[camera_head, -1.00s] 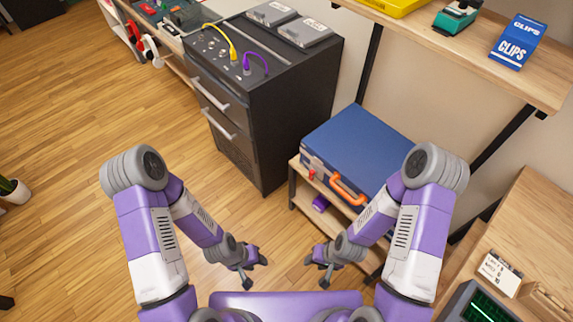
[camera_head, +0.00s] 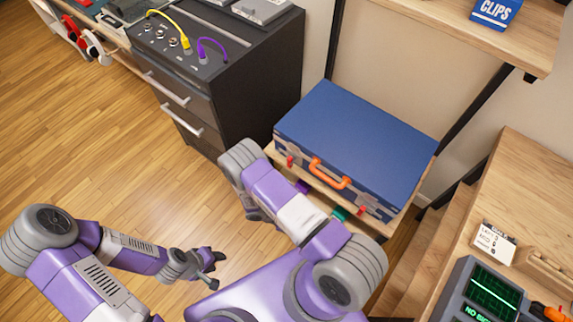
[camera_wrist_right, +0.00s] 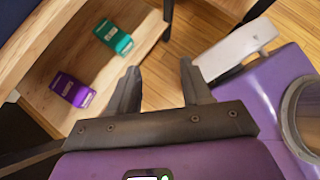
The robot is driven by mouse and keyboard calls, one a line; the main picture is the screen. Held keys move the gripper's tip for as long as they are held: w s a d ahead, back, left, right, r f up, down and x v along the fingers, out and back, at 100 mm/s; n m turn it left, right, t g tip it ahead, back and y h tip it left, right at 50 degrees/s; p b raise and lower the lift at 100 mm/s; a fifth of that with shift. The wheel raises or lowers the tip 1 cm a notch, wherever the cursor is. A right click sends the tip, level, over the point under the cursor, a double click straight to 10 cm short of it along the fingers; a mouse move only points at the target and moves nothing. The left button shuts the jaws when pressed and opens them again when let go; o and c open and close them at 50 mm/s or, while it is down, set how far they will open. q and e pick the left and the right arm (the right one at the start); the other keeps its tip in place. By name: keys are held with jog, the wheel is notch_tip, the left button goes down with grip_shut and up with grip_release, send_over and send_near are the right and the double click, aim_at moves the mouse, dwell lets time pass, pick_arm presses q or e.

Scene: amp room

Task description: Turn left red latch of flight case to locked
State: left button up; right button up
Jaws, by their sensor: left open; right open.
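The blue flight case (camera_head: 355,140) lies closed on a wooden shelf stand right of centre in the head view. Its front has an orange handle (camera_head: 330,174) between two red latches. The left red latch (camera_head: 290,161) is just beyond my right arm; its exact turn is too small to tell. The right red latch (camera_head: 362,210) is near the other front corner. My left gripper (camera_head: 213,270) is open and empty over the floor, well away from the case. My right gripper (camera_wrist_right: 160,88) is open and empty in the wrist view, hidden by my arm in the head view.
A purple box (camera_wrist_right: 72,90) and a teal box (camera_wrist_right: 113,38) lie on the stand's lower shelf. A dark drawer cabinet (camera_head: 262,85) with cables stands left of the case. A wooden desk with a green-screen device (camera_head: 490,292) is at the right. Open floor lies left.

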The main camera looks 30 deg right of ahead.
jog(key=w+d+r+n+t+h, duration=0.25)
jog(key=w+n+t+h, duration=0.3)
jog(key=w, duration=0.45)
jog(key=n+t+h+b, duration=0.1)
jog(key=n+t+h, duration=0.2)
jog(key=t, duration=0.4)
send_near(288, 162)
jog(key=x, duration=0.2)
jog(key=shift+g, duration=0.35)
jog(key=b+x, duration=0.1)
jog(key=x, duration=0.5)
jog(key=shift+w+d+r, duration=0.1)
jog(key=shift+w+d, duration=0.25)
jog(key=shift+d, duration=0.25)
grip_shut()
